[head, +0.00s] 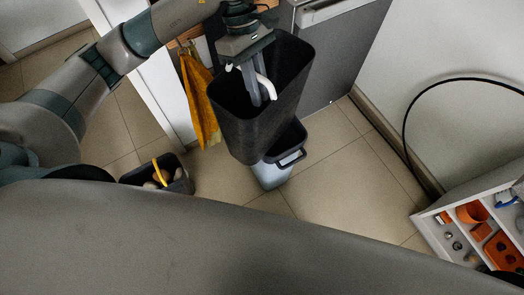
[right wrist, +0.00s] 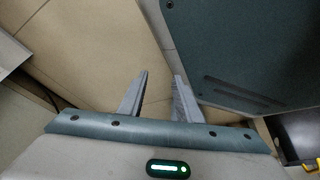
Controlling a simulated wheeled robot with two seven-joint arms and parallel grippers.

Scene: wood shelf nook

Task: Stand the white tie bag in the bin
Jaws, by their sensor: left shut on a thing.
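The tall dark bin (head: 245,130) stands in the upper middle of the head view with its wide mouth open upward. My left gripper (head: 262,98) points down into that mouth, its fingers inside the rim. It is shut on a white thing (head: 267,86), taken to be the white tie bag. Only a curved white strip beside the fingers and a small bit to their left show; the rest is hidden. I cannot tell whether it touches the bin's floor. My right gripper (right wrist: 161,75), in the right wrist view, is open and empty above floor tiles.
A small dark bucket (head: 157,178) is at lower left. A shelf tray of small items (head: 475,232) is at right. Tiled floor between is clear.

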